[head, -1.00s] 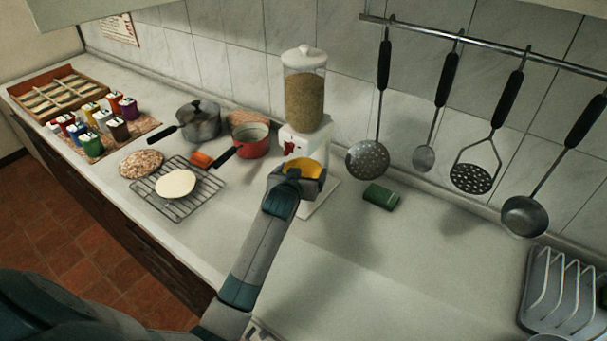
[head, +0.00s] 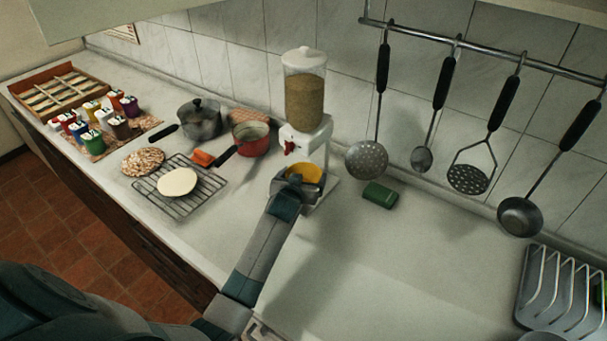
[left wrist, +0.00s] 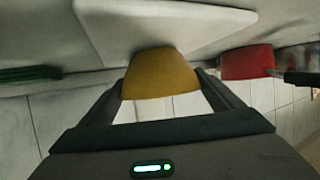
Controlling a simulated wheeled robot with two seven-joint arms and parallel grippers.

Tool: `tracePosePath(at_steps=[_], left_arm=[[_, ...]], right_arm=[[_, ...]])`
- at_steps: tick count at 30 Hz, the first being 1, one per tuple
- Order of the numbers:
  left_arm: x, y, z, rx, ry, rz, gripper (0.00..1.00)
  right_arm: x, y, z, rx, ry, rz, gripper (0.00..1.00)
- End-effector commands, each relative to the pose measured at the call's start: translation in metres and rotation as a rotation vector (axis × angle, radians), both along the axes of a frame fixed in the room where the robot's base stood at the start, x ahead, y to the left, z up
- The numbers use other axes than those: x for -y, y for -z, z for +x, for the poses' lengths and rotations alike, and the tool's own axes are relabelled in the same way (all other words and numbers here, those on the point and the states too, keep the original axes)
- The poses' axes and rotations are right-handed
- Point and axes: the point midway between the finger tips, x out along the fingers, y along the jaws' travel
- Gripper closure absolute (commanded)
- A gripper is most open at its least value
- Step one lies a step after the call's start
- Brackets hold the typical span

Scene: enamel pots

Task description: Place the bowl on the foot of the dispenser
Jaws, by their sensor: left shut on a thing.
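The yellow bowl (head: 306,172) is held in my left gripper (head: 299,186), in front of and below the dispenser's outlet. In the left wrist view the bowl (left wrist: 160,76) sits between the two fingers of the left gripper (left wrist: 163,88). The dispenser (head: 305,97) has a clear, grain-filled hopper, a white body and a red knob. Its white foot (head: 328,192) is partly hidden by the bowl and gripper; it shows beyond the bowl in the left wrist view (left wrist: 190,18). I cannot tell whether the bowl touches the foot. My right gripper is out of view.
A red pan (head: 251,139) and a grey pot (head: 200,121) stand left of the dispenser. A green sponge (head: 380,194) lies to its right. A wire rack (head: 173,205) is at left.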

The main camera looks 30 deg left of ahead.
Motion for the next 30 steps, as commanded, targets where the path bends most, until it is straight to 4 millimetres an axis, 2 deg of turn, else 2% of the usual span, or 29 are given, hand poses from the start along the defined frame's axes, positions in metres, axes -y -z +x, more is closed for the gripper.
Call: tracePosePath(at_steps=[9,10,12,23,30], left_arm=[[0.000,0.002,0.000,0.002,0.000,0.000,0.45],[0.000,0.003,0.000,0.001,0.000,-0.001,0.11],[0.000,0.002,0.000,0.001,0.000,-0.001,0.00],[0.000,-0.002,0.000,0.001,0.000,0.000,0.00],[0.004,-0.006,-0.015,0.001,0.001,-0.001,0.00]], right_arm=[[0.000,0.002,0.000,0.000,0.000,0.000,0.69],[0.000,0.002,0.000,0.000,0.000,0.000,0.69],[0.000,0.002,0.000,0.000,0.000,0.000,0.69],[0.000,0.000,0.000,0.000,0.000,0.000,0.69],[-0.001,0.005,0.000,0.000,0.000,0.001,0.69]])
